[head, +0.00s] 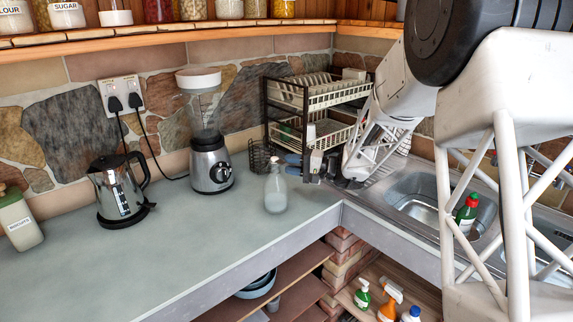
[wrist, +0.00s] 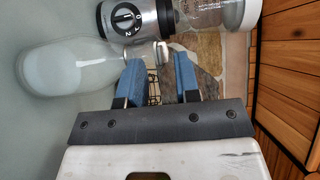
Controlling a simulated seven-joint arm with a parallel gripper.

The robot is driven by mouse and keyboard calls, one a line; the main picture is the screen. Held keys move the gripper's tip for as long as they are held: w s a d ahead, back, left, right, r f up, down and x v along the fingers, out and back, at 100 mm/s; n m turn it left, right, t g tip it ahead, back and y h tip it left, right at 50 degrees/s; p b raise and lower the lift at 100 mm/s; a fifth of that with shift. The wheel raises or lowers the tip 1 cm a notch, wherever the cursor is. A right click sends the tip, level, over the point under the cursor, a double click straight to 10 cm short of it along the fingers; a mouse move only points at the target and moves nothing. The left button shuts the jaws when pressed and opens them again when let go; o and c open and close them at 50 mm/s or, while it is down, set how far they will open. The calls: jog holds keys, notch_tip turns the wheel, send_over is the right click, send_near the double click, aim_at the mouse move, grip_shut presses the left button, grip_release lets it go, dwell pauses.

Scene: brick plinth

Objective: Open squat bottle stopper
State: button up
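A squat, pale glass bottle (head: 275,190) stands upright on the grey-green counter near its inner corner. Its body also shows in the wrist view (wrist: 70,66), lying sideways in the picture with its neck pointing right. The light stopper (wrist: 161,53) is at the end of the neck, just ahead of the gap between my fingertips. My gripper (wrist: 158,62) is open, its two blue fingers apart with nothing clearly held between them. In the head view my gripper (head: 289,164) is just right of the bottle's top. Whether a finger touches the stopper I cannot tell.
A blender (head: 210,165) stands behind and left of the bottle, a kettle (head: 118,190) farther left. A dish rack (head: 312,95) and a small wire basket (head: 260,158) are behind. The sink (head: 415,195) is right. The counter in front of the bottle is clear.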

jog(key=shift+w+a, duration=0.15)
jog(key=shift+a, duration=0.8)
grip_shut()
